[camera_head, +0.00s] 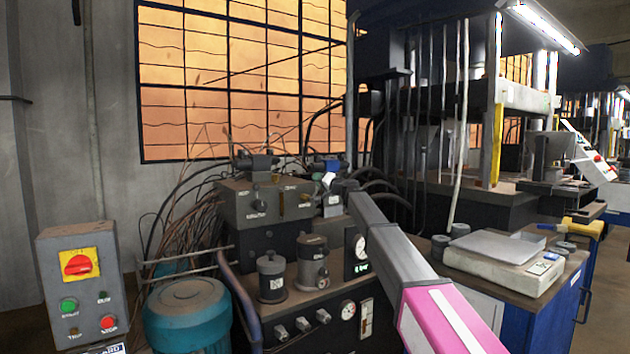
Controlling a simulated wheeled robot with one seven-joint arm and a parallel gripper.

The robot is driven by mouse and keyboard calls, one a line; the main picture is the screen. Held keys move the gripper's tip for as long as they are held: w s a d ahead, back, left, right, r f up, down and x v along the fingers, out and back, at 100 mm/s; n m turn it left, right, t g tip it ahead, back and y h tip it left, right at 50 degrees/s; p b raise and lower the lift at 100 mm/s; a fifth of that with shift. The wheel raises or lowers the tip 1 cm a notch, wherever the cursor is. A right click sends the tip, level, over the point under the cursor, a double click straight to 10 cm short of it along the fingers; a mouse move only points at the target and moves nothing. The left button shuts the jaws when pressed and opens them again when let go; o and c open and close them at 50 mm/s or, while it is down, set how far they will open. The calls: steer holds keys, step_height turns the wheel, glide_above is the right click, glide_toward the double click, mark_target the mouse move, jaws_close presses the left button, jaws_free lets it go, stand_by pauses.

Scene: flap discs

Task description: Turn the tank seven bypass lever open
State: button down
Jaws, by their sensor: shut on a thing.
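My arm reaches in from the lower right, and my gripper (340,187) is at its far end, small and dark. It is at the right end of the dark valve block (263,203) on the hydraulic unit. My gripper is shut on what looks like the bypass lever, beside a small white piece (328,180) and a blue-bodied valve (322,165). The fingertips and most of the lever are too small or hidden to make out, so the lever's angle cannot be told. No tank number is readable.
A pressure gauge (360,247) and two dark cylinders stand just below my gripper. Hoses crowd behind the block. A grey control box (84,285) with a red switch and a teal motor (188,315) stand left. A scale (502,264) sits on the right-hand bench.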

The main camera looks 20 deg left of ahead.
step_height(320, 180, down, 6)
steer(key=w+d+m+t+h, duration=0.1)
steer(key=w+d+m+t, duration=0.1)
steer(key=m, duration=0.9)
steer(key=shift+w+d+t, duration=0.3)
steer(key=shift+w+t, duration=0.1)
steer(key=shift+w, duration=0.05)
steer(key=shift+f, duration=0.15)
steer(key=c, duration=0.8)
jaws_free()
steer(key=v, duration=1)
steer(key=shift+s+d+f, duration=0.1)
steer(key=shift+s+d, duration=0.15)
steer(key=shift+d, duration=0.05)
